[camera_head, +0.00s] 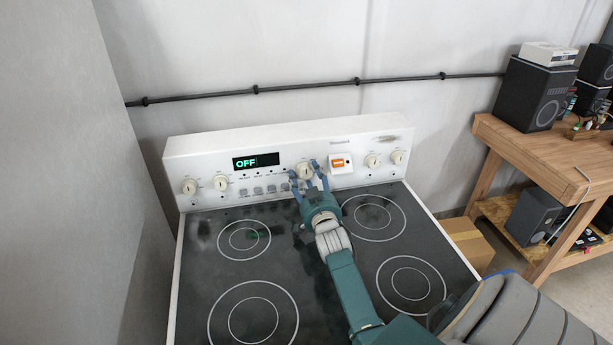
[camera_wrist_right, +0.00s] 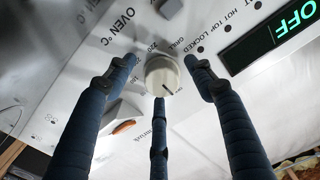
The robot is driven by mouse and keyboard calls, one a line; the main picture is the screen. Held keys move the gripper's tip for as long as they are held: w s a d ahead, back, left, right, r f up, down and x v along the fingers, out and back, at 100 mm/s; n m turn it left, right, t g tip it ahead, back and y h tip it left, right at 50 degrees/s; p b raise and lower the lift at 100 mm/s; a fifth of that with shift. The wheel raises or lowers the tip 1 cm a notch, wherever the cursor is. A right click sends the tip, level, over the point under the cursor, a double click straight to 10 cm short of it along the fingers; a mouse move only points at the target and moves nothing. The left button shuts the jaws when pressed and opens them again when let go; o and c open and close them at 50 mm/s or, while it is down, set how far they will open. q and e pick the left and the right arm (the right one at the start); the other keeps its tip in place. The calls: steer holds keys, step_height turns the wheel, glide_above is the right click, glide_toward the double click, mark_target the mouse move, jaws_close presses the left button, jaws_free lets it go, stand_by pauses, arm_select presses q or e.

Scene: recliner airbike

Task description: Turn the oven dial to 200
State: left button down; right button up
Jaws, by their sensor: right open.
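The oven dial (camera_head: 304,171) is a cream knob on the upright white panel at the back of the stove, right of the display (camera_head: 256,161), which reads OFF. My right gripper (camera_head: 305,174) is open at the dial, with its blue fingers spread around it. In the right wrist view the dial (camera_wrist_right: 163,76) sits between the fingers of the gripper (camera_wrist_right: 164,79), below the "OVEN °C" lettering. One finger is to each side and a third comes up from below, its tip close to the knob's rim. I cannot tell whether any finger touches it. My left gripper is not in view.
Other knobs (camera_head: 220,183) and (camera_head: 372,161) flank the panel, and an orange switch (camera_head: 338,163) is just right of the dial. The black glass cooktop (camera_head: 300,262) is bare under my arm. A wooden workbench (camera_head: 540,150) with speakers stands to the right.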

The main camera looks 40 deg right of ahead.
steer(key=shift+w, duration=0.1)
steer(key=c, duration=1.1)
